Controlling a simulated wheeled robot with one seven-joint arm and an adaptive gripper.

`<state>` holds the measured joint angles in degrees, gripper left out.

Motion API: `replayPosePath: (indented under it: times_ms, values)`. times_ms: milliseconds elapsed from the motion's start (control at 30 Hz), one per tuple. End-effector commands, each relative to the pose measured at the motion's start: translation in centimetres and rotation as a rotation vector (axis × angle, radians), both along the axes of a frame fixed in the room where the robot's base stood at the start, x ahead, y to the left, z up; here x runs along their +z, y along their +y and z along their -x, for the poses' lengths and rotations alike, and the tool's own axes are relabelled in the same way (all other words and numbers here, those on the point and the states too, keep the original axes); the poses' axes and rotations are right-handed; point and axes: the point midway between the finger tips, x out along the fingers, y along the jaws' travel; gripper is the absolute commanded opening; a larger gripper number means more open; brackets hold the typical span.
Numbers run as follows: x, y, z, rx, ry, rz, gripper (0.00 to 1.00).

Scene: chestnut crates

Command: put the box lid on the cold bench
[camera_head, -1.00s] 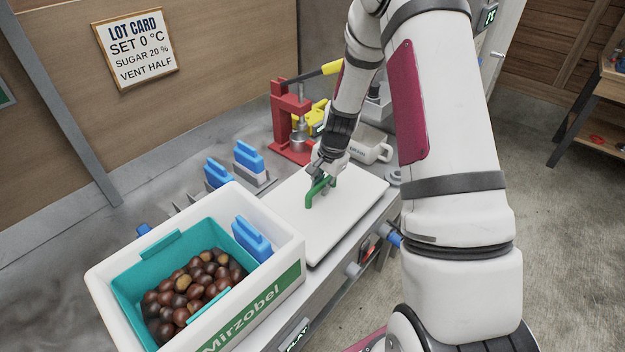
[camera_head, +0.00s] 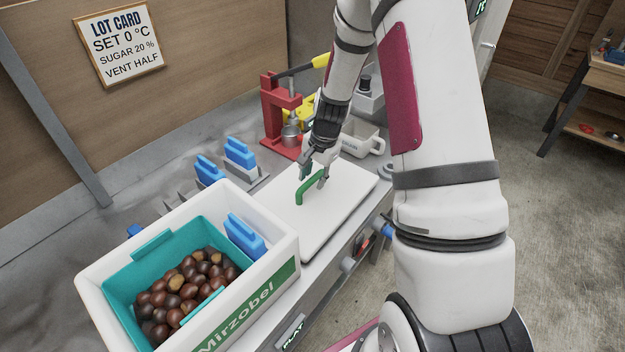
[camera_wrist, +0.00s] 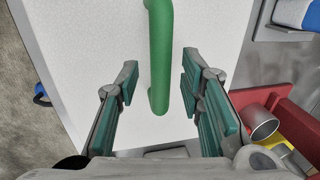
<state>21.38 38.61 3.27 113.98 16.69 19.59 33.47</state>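The white box lid (camera_head: 325,222) lies flat on the grey bench (camera_head: 330,283), just right of the crate, with a green bar handle (camera_head: 309,187) standing up from its middle. The handle also shows in the wrist view (camera_wrist: 160,60). My gripper (camera_head: 316,176) is over the lid at the handle. In the wrist view my gripper (camera_wrist: 156,92) is open, with its green-padded fingers on either side of the handle's near end. Gaps show between the pads and the handle.
A white crate (camera_head: 285,225) holds a teal bin of chestnuts and a blue-handled piece (camera_head: 243,236). Two more blue handles (camera_head: 239,152) stand behind it.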

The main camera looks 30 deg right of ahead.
Motion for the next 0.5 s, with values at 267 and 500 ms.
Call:
replayPosePath:
  times_ms: [267,500]
  values:
    - [5.3,-0.4,0.9,0.0,-0.004,0.002,0.35]
    - [8.7,-0.7,1.6,0.0,-0.002,0.001,0.35]
